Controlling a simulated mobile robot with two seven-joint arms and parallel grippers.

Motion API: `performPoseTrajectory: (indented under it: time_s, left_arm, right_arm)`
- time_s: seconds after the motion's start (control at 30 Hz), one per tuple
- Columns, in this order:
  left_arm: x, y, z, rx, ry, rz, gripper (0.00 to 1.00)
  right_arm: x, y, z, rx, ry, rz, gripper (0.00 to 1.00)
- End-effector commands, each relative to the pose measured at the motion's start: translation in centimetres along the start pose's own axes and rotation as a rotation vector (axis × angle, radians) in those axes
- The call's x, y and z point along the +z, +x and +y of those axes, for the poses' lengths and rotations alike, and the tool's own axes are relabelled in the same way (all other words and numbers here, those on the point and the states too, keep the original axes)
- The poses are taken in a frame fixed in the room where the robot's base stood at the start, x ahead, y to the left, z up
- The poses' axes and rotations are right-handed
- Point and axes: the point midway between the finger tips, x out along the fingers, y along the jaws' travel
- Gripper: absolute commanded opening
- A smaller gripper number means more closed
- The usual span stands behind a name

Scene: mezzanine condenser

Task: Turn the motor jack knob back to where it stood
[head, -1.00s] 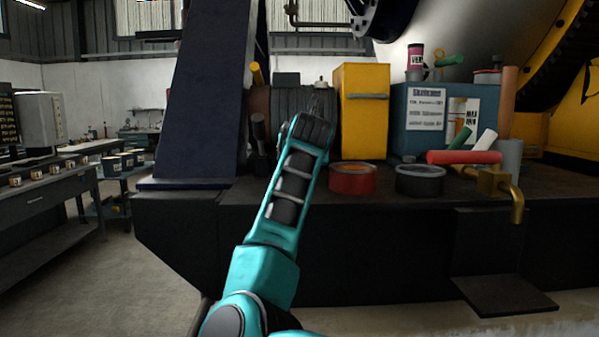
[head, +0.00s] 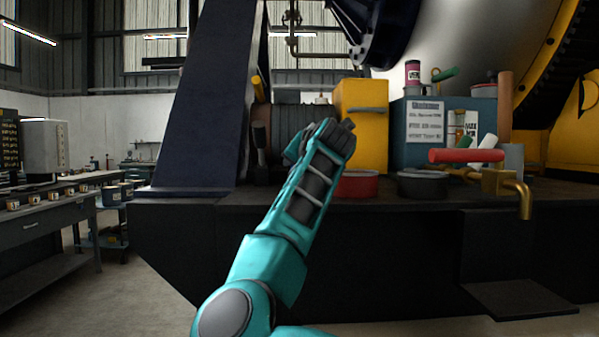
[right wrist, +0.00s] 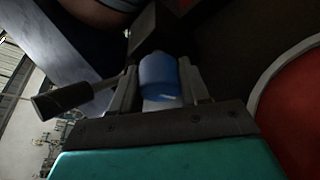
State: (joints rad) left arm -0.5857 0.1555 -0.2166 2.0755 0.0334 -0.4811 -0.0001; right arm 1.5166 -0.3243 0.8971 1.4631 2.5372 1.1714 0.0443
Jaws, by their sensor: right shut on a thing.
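The blue knob (right wrist: 157,76) sits between the two fingers of my right gripper (right wrist: 158,84) in the right wrist view, in front of a dark block (right wrist: 147,35). The gripper is shut on it. In the head view my right arm reaches up to the bench in front of a ribbed grey motor-like cylinder (head: 296,118). The knob and the fingertips are hidden there behind my wrist. My left gripper is in neither view.
A dark handle (right wrist: 66,98) sticks out left of the fingers. A red tin (head: 358,185) stands close right of my wrist, with a black tin (head: 421,184), yellow box (head: 366,125) and blue box (head: 405,130) nearby. A blue slanted beam (head: 200,100) rises at left.

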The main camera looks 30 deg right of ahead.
Motion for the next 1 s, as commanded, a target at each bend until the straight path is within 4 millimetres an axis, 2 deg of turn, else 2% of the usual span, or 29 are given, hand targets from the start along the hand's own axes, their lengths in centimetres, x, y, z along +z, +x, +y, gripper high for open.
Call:
performPoseTrajectory:
  time_s: [0.37, 0.4, 0.47, 0.77, 0.87, 1.0]
  left_arm:
    - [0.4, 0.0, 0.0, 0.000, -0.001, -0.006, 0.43]
    - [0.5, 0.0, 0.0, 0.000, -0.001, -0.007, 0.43]
    - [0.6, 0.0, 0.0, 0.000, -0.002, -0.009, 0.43]
    - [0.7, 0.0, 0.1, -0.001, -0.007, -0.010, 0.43]
    - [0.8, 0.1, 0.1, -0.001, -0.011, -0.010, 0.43]
    - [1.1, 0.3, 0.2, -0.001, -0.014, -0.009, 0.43]
  right_arm:
    - [-0.1, 0.0, 0.1, 0.003, 0.003, 0.002, 0.15]
    - [-0.1, 0.0, 0.1, 0.003, 0.003, 0.002, 0.47]
    - [-0.1, 0.0, 0.1, 0.002, 0.003, 0.002, 0.53]
    - [-0.1, -0.2, 0.0, 0.002, 0.003, 0.000, 0.54]
    - [0.0, -1.0, 0.1, 0.003, 0.003, -0.002, 0.54]
    - [-0.1, -3.2, 0.0, 0.003, 0.004, -0.003, 0.54]
